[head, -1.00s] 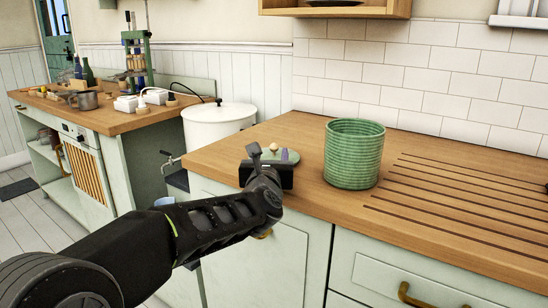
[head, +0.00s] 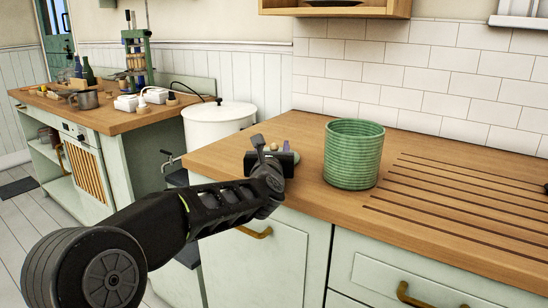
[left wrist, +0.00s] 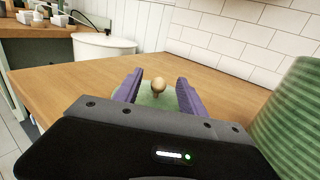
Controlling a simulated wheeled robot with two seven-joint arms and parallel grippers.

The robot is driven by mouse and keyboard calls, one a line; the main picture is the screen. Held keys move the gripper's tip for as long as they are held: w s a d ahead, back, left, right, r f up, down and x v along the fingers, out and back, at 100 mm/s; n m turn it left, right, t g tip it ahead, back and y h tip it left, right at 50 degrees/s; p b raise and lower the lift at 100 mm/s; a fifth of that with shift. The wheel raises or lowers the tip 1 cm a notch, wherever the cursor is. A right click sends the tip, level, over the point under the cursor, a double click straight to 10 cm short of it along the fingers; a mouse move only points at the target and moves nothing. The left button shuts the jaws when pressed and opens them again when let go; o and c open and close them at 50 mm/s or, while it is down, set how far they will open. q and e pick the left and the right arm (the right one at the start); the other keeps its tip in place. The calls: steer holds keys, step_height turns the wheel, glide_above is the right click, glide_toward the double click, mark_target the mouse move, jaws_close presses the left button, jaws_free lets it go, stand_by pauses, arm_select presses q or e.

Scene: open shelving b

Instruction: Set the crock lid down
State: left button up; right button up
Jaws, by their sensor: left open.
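The crock lid (left wrist: 157,97) is a green disc with a round wooden knob (left wrist: 158,85). It appears to lie on the wooden counter, knob up, though the gripper body hides its near edge. In the head view only the knob (head: 275,147) and a sliver of lid show behind my gripper. My left gripper (head: 282,146) is open, low over the counter's left end. In the left wrist view its purple fingers stand apart on either side of the knob. The green ribbed crock (head: 353,154) stands upright and open to the right. My right gripper is not seen.
The wooden counter (head: 228,152) has grooves (head: 450,208) to the right of the crock. A tiled wall (head: 430,70) is behind. A white lidded bin (head: 218,122) stands past the left end. A cluttered side counter (head: 120,118) is farther left.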

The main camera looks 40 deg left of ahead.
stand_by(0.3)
arm_select(q)
jaws_close()
stand_by(0.4)
stand_by(0.9)
